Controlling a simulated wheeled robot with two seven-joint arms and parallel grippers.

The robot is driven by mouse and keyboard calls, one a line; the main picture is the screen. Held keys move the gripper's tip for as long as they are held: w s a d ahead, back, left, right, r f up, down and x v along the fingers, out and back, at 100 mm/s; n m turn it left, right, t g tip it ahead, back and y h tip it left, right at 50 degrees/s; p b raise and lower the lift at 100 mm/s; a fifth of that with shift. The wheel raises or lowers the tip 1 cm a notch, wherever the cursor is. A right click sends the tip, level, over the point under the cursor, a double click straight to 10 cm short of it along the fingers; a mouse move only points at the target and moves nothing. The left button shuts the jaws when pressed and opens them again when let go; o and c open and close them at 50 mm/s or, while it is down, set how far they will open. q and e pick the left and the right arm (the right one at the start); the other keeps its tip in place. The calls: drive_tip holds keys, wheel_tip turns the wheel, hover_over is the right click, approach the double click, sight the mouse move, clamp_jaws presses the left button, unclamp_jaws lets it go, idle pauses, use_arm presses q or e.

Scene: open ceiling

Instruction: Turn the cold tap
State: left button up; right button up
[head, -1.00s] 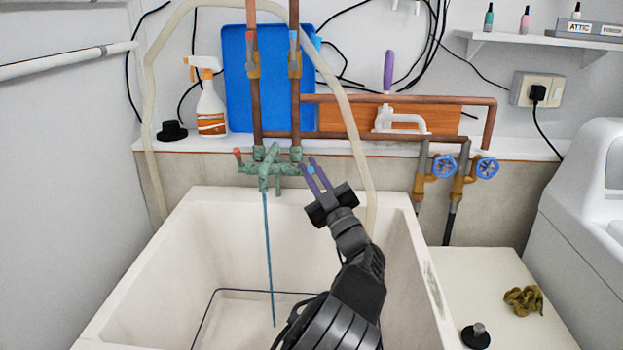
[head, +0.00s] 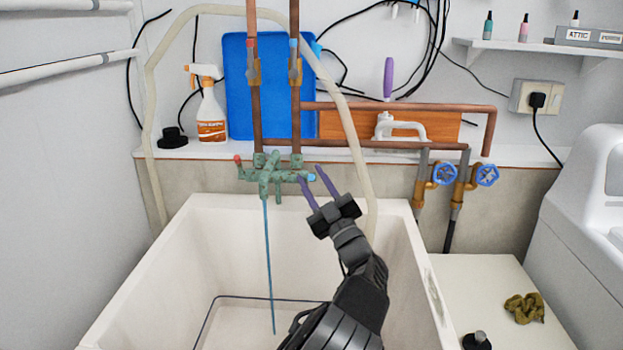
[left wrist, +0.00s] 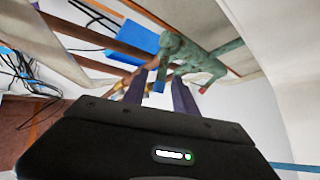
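The green, weathered mixer tap (head: 268,178) is at the back wall above the sink, with a red-tipped handle (head: 238,159) on the left and a blue-tipped cold handle (head: 311,177) on the right. A thin blue line, like a water stream, runs from its spout into the sink (head: 210,235). My left gripper (head: 309,173) is open, its two purple fingers on either side of the blue tip. In the left wrist view, the blue tip (left wrist: 158,87) shows between the spread fingers, and the tap body (left wrist: 182,53) lies beyond. Contact cannot be told. My right gripper is out of view.
Copper pipes (head: 256,110) rise above the tap. A pale hose (head: 347,115) hangs just right of my left gripper. Two blue valve wheels (head: 443,173) are farther right. A spray bottle (head: 210,112) stands on the left ledge. The sink's inside is open.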

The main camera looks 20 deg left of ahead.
use_arm(q)
drive_tip(key=v, duration=0.7)
drive_tip(key=shift+b, duration=0.35)
drive_tip(key=shift+a, duration=0.1)
